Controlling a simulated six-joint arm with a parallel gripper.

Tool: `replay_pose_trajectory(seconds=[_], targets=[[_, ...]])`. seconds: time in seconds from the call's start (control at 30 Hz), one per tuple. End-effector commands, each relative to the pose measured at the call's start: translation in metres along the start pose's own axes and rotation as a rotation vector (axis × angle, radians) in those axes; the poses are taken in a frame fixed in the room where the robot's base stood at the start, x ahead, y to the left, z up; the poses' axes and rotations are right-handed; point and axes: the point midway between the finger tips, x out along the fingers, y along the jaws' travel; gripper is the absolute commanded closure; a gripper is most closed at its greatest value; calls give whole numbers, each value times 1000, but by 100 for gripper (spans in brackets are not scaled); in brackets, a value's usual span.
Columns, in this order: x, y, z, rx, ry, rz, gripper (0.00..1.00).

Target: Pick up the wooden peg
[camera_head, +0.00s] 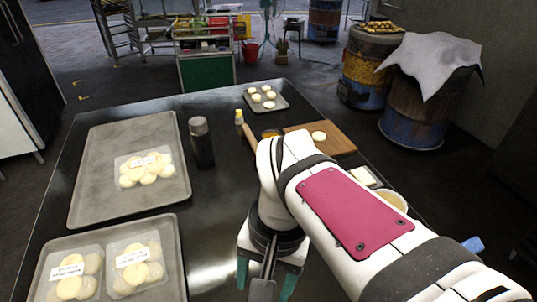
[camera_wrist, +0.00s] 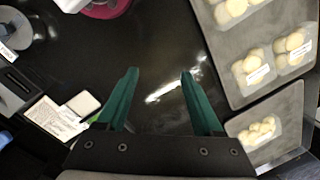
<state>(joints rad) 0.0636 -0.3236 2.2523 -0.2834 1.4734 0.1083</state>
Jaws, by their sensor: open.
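A light brown wooden stick (camera_head: 249,138), which may be the wooden peg, lies at the left edge of a wooden board (camera_head: 336,142) in the head view. My arm hides its near end. My gripper (camera_head: 265,284) is at the near side of the dark table, pointing down with teal fingers apart. In the wrist view my gripper (camera_wrist: 158,73) is open, with only bare dark tabletop between its fingers. I do not see a peg in the wrist view. My gripper is well apart from the stick.
A large grey tray (camera_head: 90,190) and a nearer tray (camera_head: 172,250) hold packs of pale dough rounds. A dark bottle (camera_head: 201,143) stands upright between the large tray and the stick. A small tray (camera_head: 251,100) is at the back. Tabletop left of my gripper is clear.

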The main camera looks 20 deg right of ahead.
Motion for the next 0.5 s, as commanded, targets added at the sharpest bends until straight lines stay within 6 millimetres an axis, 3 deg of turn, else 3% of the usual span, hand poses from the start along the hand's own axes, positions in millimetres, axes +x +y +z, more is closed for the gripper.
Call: replay_pose_trajectory(seconds=[0.03,0.13,0.2,0.3,0.4,0.5], targets=[[-17,-16,-41,89,6,11,32],[-43,-41,-136,313,31,30,32],[-46,-47,-203,475,50,40,32],[-33,-41,-288,705,81,47,32],[-8,-23,-348,906,107,47,32],[15,-5,-381,1047,126,41,32]])
